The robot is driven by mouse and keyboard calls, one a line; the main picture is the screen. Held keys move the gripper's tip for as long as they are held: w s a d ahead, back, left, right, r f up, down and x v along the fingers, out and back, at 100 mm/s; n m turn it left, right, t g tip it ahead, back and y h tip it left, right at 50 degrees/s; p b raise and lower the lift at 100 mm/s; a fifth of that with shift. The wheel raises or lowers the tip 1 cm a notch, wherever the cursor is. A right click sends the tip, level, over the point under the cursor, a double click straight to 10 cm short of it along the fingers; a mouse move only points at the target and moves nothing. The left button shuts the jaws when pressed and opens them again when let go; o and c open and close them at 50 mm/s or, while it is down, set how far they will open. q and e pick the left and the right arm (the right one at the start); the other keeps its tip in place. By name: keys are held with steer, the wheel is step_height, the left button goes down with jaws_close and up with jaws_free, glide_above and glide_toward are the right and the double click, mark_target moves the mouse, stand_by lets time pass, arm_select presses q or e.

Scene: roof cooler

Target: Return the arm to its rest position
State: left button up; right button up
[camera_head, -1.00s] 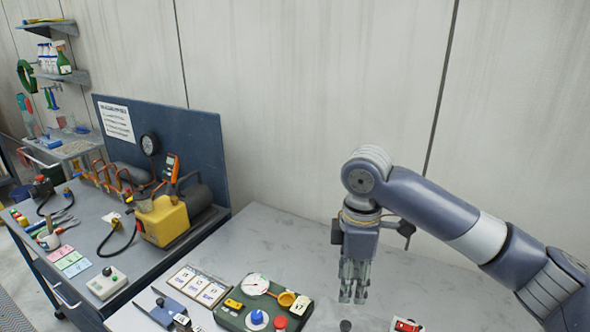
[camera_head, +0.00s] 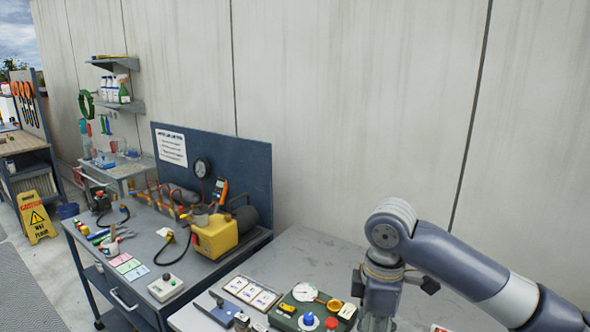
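My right arm comes in from the right, and its gripper (camera_head: 378,322) points down over the light grey table (camera_head: 300,252). Its fingertips are cut off by the bottom edge, so I cannot see whether they are open or hold anything. My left gripper is not in view. A green device with a gauge (camera_head: 303,312), a blue knob and a red button sits on the table to the left of the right gripper.
White cards on a tray (camera_head: 252,292) lie left of the green device. A dark workbench (camera_head: 130,285) at left carries a yellow pump (camera_head: 215,238), a hose and a control box (camera_head: 165,287). A yellow wet-floor sign (camera_head: 37,215) stands at far left. The grey wall is behind.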

steer(key=s+a+f+m+t+y, duration=0.15)
steer(key=s+a+f, duration=0.25)
steer(key=f, duration=0.4)
steer(key=s+a+f+m+y, duration=0.2)
steer(key=s+a+f, duration=0.25)
steer(key=f, duration=0.25)
steer(key=s+d+f+m+t+h, duration=0.1)
steer(key=s+d+f+m, duration=0.2)
steer(key=s+d, duration=0.2)
steer(key=s+d+f+m+h, duration=0.1)
steer(key=s+d+f+m, duration=0.1)
steer(key=s+d+m, duration=0.25)
steer(key=s+d+f+m+t+h, duration=0.1)
steer(key=s+d+f+m+h, duration=0.15)
steer(key=s+d, duration=0.35)
step_height(320, 180, down, 28)
steer(key=s+g+y+b, duration=0.1)
steer(key=g, duration=0.1)
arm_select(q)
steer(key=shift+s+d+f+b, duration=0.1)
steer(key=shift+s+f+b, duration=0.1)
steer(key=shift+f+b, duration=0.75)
arm_select(e)
steer(key=s+d+f, duration=0.3)
steer(key=s+f, duration=1.3)
steer(key=s, duration=0.1)
steer(key=shift+f+g+p, duration=0.3)
steer(key=shift+f+g, duration=0.05)
steer(key=shift+f, duration=0.05)
